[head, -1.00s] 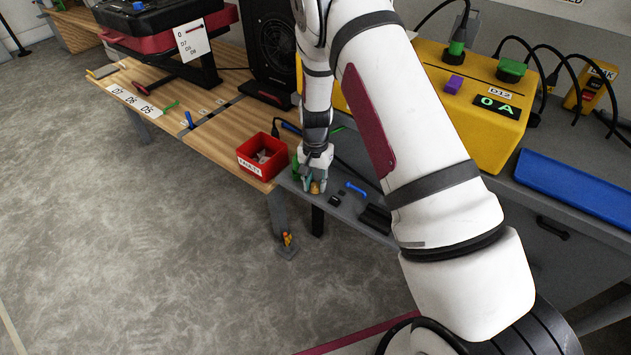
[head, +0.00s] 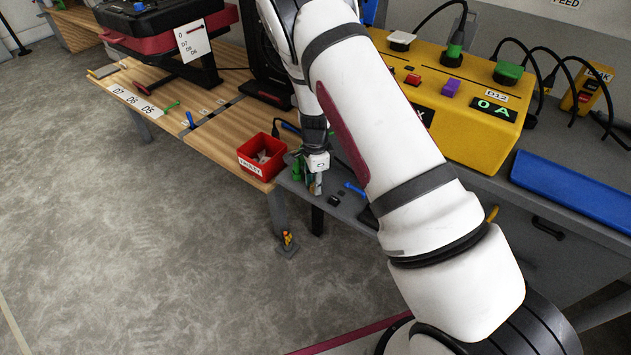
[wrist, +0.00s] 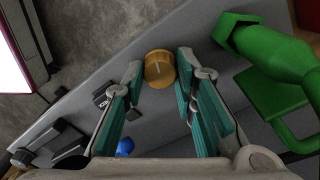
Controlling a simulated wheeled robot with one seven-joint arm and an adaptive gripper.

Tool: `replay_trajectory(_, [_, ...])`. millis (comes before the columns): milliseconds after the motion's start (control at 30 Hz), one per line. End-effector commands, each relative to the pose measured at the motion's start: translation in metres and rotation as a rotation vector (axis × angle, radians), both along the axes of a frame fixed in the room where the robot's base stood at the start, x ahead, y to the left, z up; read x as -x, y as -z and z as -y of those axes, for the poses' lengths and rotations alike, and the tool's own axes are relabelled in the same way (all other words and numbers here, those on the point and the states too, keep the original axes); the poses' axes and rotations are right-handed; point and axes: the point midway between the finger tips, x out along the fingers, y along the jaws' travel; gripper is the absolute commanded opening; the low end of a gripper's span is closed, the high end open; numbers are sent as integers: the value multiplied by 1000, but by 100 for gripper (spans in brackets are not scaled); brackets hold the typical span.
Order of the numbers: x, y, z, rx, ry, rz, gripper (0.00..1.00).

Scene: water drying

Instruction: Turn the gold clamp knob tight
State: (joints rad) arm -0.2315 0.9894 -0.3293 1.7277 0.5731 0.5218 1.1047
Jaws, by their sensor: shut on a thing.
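The gold clamp knob (wrist: 159,70) is a round, gold-coloured disc with a pale line on its face, seen in the upper middle of the wrist view. My gripper (wrist: 158,76) has its two teal-padded fingers on either side of the knob, shut on it at the fingertips. In the head view, my gripper (head: 316,187) points down at the near edge of the grey bench. The knob is hardly to be made out there, behind the fingers.
A large green part (wrist: 275,52) stands close to the right finger in the wrist view. A red bin (head: 262,157) of small pieces is left of my gripper. A blue tool (head: 354,188) and small black pieces lie to its right. A yellow power box (head: 455,115) stands behind.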

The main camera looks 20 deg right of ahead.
Motion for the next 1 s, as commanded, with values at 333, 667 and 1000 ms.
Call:
replay_trajectory(333, [-1, 0, 0, 0, 110, 2, 0])
replay_trajectory(667, [-1, 0, 0, 0, 123, 2, 0])
replay_trajectory(1000, [0, 0, 0, 0, 122, 1, 46])
